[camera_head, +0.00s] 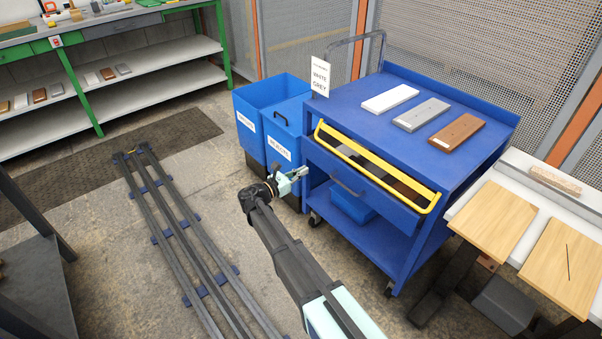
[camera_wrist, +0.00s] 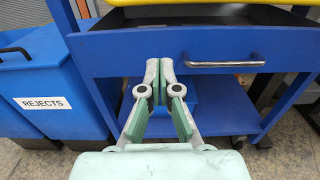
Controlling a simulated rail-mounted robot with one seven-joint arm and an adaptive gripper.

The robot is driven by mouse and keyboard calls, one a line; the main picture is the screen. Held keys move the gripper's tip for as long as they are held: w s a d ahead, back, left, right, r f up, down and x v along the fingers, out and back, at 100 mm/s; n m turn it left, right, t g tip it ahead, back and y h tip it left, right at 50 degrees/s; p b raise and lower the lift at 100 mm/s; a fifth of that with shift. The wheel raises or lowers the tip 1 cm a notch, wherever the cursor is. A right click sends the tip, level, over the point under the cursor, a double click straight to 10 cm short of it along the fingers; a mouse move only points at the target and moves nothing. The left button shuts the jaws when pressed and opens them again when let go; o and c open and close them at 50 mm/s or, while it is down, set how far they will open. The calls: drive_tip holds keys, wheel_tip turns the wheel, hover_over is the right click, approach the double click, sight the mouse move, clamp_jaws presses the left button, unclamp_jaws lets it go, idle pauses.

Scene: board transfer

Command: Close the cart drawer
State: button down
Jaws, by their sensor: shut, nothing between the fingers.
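The blue cart (camera_head: 350,95) stands right of centre in the head view. My gripper (camera_head: 304,171) is left of the handle in the head view. In the wrist view my gripper (camera_wrist: 160,62) is shut and empty, with its fingertips over the drawer front's lower part. I cannot tell whether they touch it.
White, grey and brown boards (camera_head: 422,113) lie on the cart top. Two blue bins (camera_head: 262,105) stand left of the cart, one labelled REJECTS (camera_wrist: 43,103). A table with wooden panels (camera_head: 495,218) is at right. Floor rails (camera_head: 175,235) run at left.

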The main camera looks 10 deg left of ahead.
sight(329, 156)
drive_tip(key=x, duration=1.1)
drive_tip(key=shift+w, duration=0.1)
drive_tip(key=p+x, duration=0.1)
drive_tip(key=x, duration=0.4)
drive_tip(key=shift+r, duration=0.1)
